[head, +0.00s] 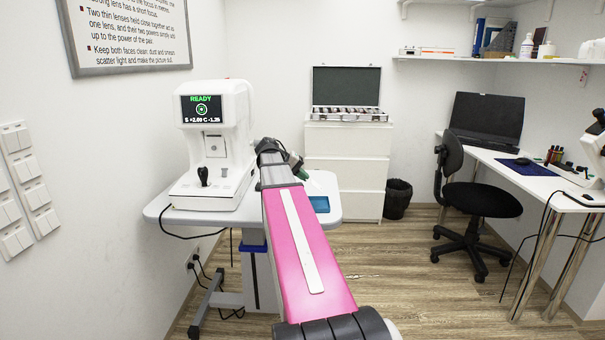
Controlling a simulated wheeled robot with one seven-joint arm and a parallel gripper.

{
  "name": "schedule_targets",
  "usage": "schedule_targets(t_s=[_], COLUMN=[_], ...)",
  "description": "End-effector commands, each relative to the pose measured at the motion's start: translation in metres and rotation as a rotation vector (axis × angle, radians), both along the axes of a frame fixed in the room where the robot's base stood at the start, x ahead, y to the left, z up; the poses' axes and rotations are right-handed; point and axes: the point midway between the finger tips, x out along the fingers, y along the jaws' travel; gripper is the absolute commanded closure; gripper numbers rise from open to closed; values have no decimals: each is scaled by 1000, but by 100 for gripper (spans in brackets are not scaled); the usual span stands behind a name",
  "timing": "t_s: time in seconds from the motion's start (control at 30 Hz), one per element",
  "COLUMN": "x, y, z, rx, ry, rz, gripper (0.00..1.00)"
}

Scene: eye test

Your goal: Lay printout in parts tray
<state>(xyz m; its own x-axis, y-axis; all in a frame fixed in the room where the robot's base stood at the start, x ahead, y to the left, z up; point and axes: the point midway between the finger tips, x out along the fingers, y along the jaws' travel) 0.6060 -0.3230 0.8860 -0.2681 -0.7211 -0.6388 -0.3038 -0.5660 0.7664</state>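The parts tray appears to be the small blue tray (319,204) on the right part of the white instrument table (327,184). I cannot make out the printout; no paper slip stands out on the table or on the white eye-test machine (213,145). My pink arm reaches forward over the table. My gripper (300,171) is at its far end, small and partly hidden by the arm, above and a little left of the blue tray. Its fingers are not clear, so I cannot tell whether it is open or holds anything.
The machine's lit screen (202,109) reads READY. Behind the table, a white drawer unit (345,165) bears an open lens case (347,112). A black bin (398,200), a swivel chair (474,203) and a desk (510,174) are to the right. Wooden floor between is clear.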

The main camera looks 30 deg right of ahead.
Motion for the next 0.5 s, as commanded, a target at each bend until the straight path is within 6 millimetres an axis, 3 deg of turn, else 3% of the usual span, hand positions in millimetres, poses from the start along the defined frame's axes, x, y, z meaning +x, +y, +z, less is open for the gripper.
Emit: schedule_targets(t_s=[0.5], x=[0], y=[0], z=[-44], rx=[0], ry=[0], rz=[1], gripper=[100])
